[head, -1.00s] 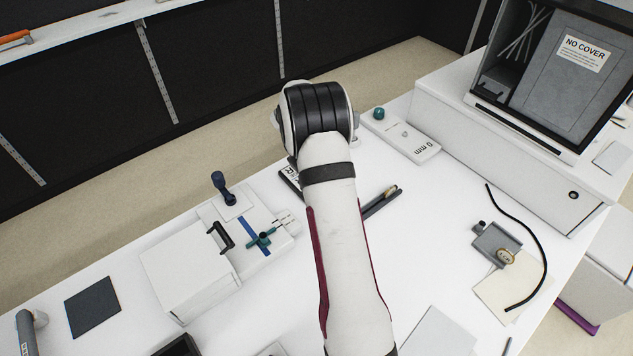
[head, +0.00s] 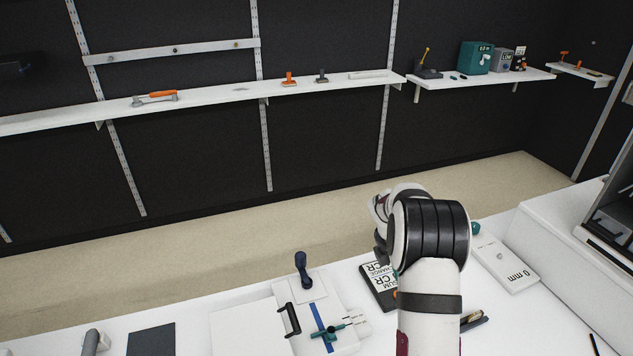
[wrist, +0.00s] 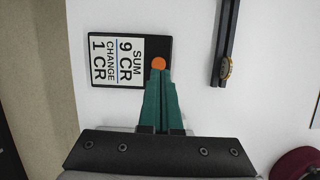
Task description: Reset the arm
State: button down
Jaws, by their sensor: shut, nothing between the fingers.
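My gripper (wrist: 160,76) shows in the wrist view as two green fingers, shut together with nothing between them. The fingertips point at an orange disc (wrist: 158,63) at the edge of a black sign (wrist: 130,80) reading "SUM 9 CR CHANGE 1 CR". I cannot tell whether the tips touch the disc. In the head view my arm rises over the white counter (head: 255,300), its bent black-and-white joint hiding most of the gripper. The sign (head: 377,288) shows partly just left of the arm.
A dark bar with a gold round piece (wrist: 226,69) lies right of the sign. A white fixture with a dark-blue lever (head: 301,268) stands left of the arm. A "0 mm" device (head: 505,262) lies to the right. Shelves with tools run along the back wall.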

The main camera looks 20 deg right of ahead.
jog(key=s+a+r+m+y, duration=0.1)
jog(key=s+a+r+m, duration=0.45)
jog(key=a, duration=0.25)
jog(key=s+a+r+m+y, duration=0.1)
jog(key=s+a+r+m, duration=0.35)
jog(key=a+r, duration=0.3)
jog(key=s+a+m+y, duration=0.3)
jog(key=s+a+m, duration=1)
jog(key=s, duration=0.6)
jog(key=shift+s+a+r, duration=0.15)
jog(key=shift+a+r, duration=0.1)
jog(key=shift+a, duration=0.45)
